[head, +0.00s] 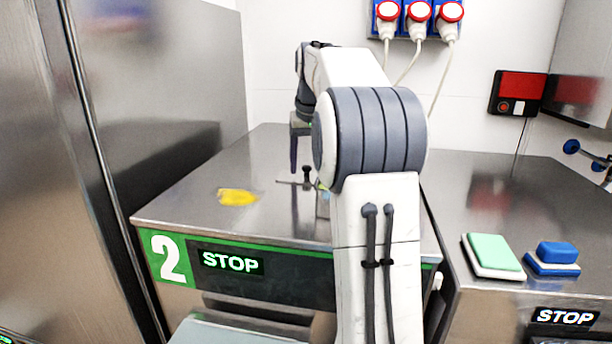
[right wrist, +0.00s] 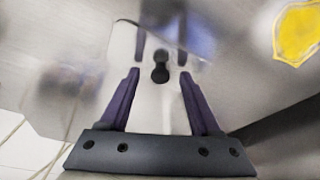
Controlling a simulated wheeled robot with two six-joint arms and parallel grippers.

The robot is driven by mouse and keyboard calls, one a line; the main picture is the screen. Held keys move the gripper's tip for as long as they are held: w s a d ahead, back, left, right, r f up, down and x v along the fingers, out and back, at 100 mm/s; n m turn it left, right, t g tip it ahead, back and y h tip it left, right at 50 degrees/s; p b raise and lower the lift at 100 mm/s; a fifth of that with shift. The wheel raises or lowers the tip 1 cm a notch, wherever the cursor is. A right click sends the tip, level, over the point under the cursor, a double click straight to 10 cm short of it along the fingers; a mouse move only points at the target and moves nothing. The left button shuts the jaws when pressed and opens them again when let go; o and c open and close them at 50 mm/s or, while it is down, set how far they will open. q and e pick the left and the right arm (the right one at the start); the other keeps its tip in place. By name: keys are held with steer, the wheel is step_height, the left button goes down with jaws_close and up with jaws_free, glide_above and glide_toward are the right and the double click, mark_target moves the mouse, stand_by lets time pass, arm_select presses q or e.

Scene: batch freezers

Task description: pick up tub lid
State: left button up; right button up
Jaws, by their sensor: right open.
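The tub lid appears as a flat, shiny piece with a black knob (head: 306,174), lying on the steel top of the machine marked 2. Its outline is hard to make out against the steel. My right gripper (head: 302,170) points down over the machine top at the knob, and my own arm hides part of it. In the right wrist view the two purple fingers (right wrist: 160,74) are open, and the black knob (right wrist: 160,67) shows midway between their tips, not gripped. My left gripper is not in view.
A yellow patch (head: 238,196) lies on the machine top left of the knob. A tall steel cabinet (head: 170,90) stands at the left. At right, a green sponge-like block (head: 494,252) and a blue one (head: 556,252) lie on the neighbouring machine. Plugs and cables hang on the back wall.

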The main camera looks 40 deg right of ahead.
jaws_close()
steer(key=shift+r, duration=0.1)
